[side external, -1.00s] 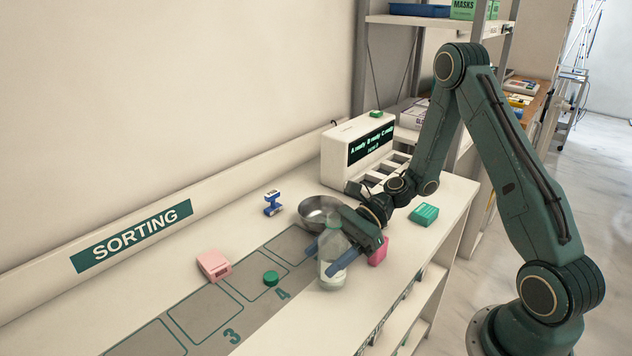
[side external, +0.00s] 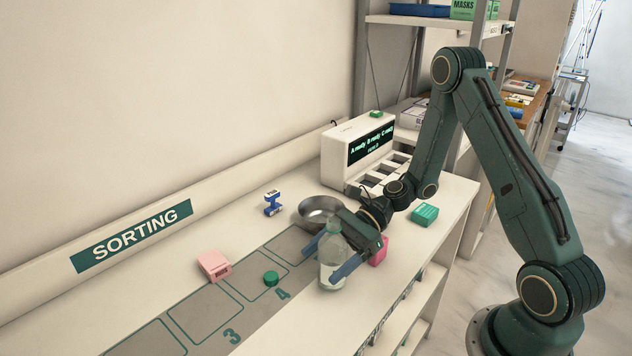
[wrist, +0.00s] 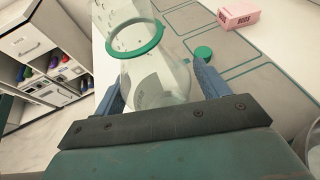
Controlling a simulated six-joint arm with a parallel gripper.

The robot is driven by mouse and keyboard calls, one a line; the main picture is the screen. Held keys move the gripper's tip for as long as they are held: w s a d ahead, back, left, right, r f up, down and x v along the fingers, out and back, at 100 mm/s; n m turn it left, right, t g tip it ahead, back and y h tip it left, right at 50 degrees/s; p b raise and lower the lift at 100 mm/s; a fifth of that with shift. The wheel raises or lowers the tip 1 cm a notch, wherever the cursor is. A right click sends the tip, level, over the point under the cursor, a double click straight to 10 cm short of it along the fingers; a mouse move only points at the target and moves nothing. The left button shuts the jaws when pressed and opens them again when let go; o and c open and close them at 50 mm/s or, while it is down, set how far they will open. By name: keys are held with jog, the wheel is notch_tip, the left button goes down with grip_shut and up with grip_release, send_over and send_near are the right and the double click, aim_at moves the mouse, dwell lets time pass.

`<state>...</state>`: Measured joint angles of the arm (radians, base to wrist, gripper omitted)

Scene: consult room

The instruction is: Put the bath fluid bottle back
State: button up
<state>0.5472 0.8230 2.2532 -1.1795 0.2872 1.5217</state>
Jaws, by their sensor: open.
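My gripper (side external: 322,265) is open, with one blue finger on each side of the bottle. In the wrist view a gap shows beside the bottle; whether either finger touches it I cannot tell.
A steel bowl (side external: 319,209) stands close behind my gripper. A pink box (side external: 214,265), a blue stamp-like item (side external: 272,203), a magenta item (side external: 379,251) and a green box (side external: 425,214) lie around. A white machine (side external: 358,152) with slots stands at the back. The strip's left part is clear.

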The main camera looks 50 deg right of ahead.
jog(key=shift+r, duration=0.2)
jog(key=v, duration=1.2)
dwell(0.5)
jog(key=s+a+r+n+t+h, duration=0.1)
jog(key=s+a+r+n+h, duration=0.1)
jog(key=s+r+n+h, duration=0.4)
jog(key=s+a+r+n+t+h, duration=0.1)
jog(key=s+a+r+n+h, duration=0.2)
jog(key=s+r+n+h, duration=0.4)
notch_tip(320, 180, up, 3)
jog(key=s+n, duration=0.2)
jog(key=n, duration=0.6)
jog(key=shift+s+a+f, duration=0.25)
jog(key=shift+s, duration=0.15)
